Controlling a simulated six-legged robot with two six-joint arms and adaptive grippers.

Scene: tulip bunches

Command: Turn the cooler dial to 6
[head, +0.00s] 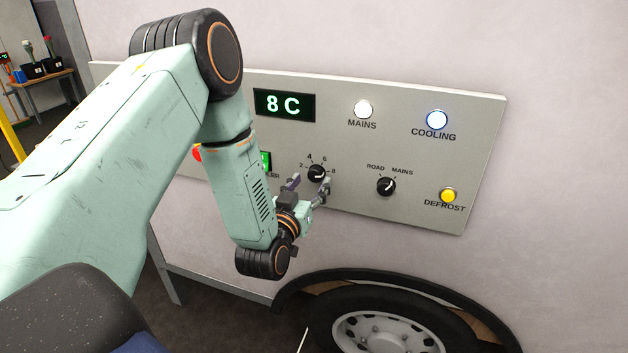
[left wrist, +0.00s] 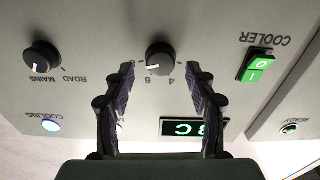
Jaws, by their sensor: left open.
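The cooler dial (head: 317,173) is a small round black knob on the grey panel, with marks 2, 4, 6 and 8 around it. Its white pointer line lies on the 6-to-8 side; I cannot tell the exact mark. My left gripper (head: 309,186) is open just in front of and below the dial. In the left wrist view, upside down, the dial (left wrist: 160,54) sits between and beyond the two fingertips (left wrist: 160,72), with no visible contact. The display (head: 285,105) reads 8 C. My right gripper is not in view.
The road/mains switch (head: 386,186) is right of the dial. The green cooler switch (left wrist: 256,66) is on the dial's other side. Mains (head: 363,109), cooling (head: 437,120) and defrost (head: 448,195) lamps are lit. A wheel (head: 390,332) is below the panel.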

